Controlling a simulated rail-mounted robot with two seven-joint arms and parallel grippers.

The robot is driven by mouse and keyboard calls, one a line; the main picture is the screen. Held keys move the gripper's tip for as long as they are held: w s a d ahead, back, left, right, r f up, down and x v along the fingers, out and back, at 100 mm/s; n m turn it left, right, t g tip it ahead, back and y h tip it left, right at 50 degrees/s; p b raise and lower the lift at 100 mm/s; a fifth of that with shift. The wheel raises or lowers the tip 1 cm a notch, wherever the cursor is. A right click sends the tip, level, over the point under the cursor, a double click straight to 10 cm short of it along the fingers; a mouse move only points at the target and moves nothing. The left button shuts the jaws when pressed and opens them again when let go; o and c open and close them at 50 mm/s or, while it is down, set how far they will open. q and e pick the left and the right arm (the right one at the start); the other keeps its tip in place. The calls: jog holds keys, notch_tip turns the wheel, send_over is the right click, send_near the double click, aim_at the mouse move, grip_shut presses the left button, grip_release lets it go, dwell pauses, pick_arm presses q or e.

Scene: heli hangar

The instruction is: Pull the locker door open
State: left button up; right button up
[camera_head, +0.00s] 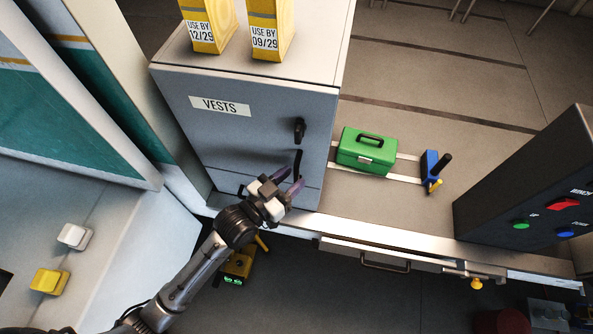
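The locker (235,130) is a grey metal cabinet on the bench. Its door carries a "VESTS" label (220,106). A black latch (299,130) sits at the door's right side, with a dark vertical handle (298,164) below it. The door looks shut. My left gripper (289,180) is in front of the door's lower right part, its purple-tipped fingers apart, close by the lower end of the handle. I cannot tell whether a finger touches the handle. My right gripper is not in view.
Two yellow "USE BY" packs (270,30) stand on top of the locker. A green toolbox (366,152) and a blue tool holder (431,170) are on the bench to the right. A dark button panel (530,190) stands at the far right. A drawer (380,256) is below.

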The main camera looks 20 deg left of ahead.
pick_arm(q)
jog(key=shift+x, duration=1)
grip_shut()
